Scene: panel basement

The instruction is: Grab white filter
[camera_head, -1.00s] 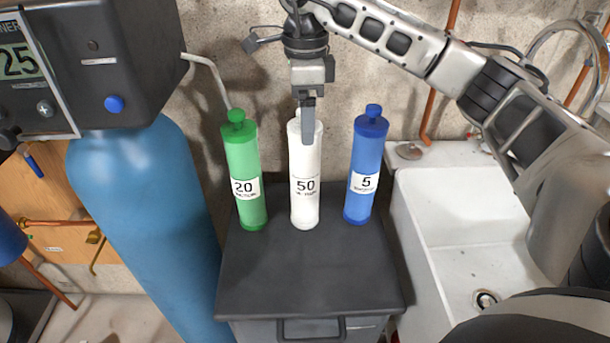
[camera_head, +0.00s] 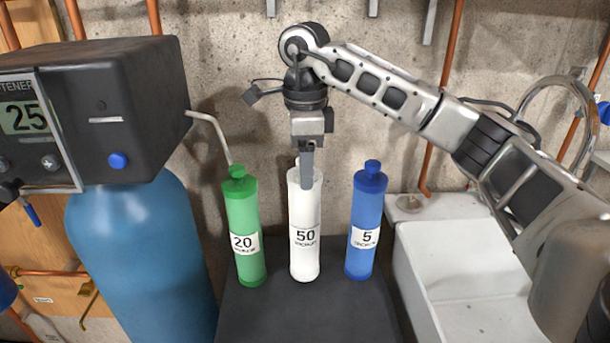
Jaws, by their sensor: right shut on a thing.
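The white filter (camera_head: 304,225), a cylinder labelled 50, stands upright between a green and a blue one on the dark box top (camera_head: 250,325). My right gripper (camera_head: 306,177) points down from above and is shut on the top of the white filter. Its finger hides most of the filter's top knob. I cannot tell whether the filter's base touches the box top. My left gripper is not in view.
The green filter (camera_head: 243,230) labelled 20 stands close on the left, the blue filter (camera_head: 366,225) labelled 5 on the right. A blue tank (camera_head: 140,260) with a dark control head (camera_head: 95,115) is at the left. A white sink (camera_head: 460,260) is at the right.

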